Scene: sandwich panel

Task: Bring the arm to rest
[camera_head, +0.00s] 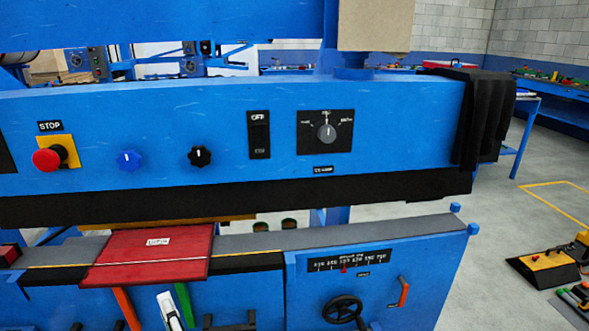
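My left gripper (230,318) shows only as a dark shape at the bottom edge, left of centre. Its two dark tips stand apart with nothing seen between them. It is in front of the blue lower body of the machine, below the red panel (150,255). The rest of this gripper and its arm are cut off by the frame. I do not see my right gripper. The red panel lies on the grey bed (345,233) and bears a small white label.
The blue machine beam (95,110) carries a red stop button (47,160), knobs and a switch. Below are orange (125,307), green (184,303) and white (168,309) handle-like items and a black handwheel (343,310). Open floor (520,215) lies right.

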